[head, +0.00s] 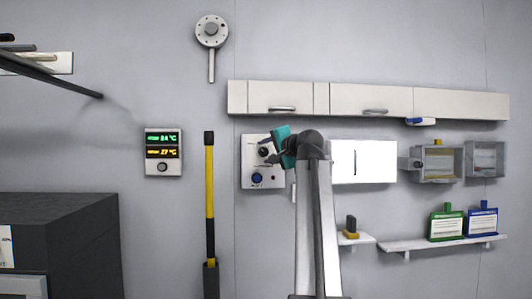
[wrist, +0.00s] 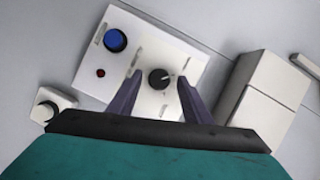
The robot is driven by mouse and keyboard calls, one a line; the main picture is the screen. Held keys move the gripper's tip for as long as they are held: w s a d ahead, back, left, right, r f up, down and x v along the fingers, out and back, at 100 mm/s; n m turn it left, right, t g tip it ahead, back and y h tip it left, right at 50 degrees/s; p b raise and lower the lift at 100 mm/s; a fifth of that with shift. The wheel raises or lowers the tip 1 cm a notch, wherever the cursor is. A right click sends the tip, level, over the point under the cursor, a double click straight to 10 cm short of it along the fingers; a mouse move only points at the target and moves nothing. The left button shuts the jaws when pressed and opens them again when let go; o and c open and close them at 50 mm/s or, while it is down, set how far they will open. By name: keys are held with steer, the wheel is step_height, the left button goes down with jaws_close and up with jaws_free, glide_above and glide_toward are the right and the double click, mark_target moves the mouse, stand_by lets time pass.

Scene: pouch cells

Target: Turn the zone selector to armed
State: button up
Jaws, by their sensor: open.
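The zone selector looks to be the round black knob (wrist: 160,78) on a white control panel (wrist: 188,62); in the head view the knob (head: 263,152) is on the panel's upper part. A pale pointer mark on it points up and right in the wrist view; I cannot read the position labels. My gripper (wrist: 160,82) is open, with one dark finger on each side of the knob and gaps between. I cannot tell whether the fingertips reach the knob's depth. In the head view my teal gripper (head: 273,146) is at the panel's right side, covering part of it.
A blue button (wrist: 115,40) and a small red lamp (wrist: 101,72) share the panel. A white cupboard row (head: 345,98) hangs above. A yellow-black pole (head: 210,180) and a temperature display (head: 163,152) are to the left. A bright white board (head: 375,162) is to the right.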

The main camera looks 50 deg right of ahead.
steer(key=b+v, duration=0.1)
steer(key=v, duration=1.2)
steer(key=shift+s+b, duration=0.3)
steer(key=shift+s, duration=0.1)
steer(key=shift+a, duration=0.1)
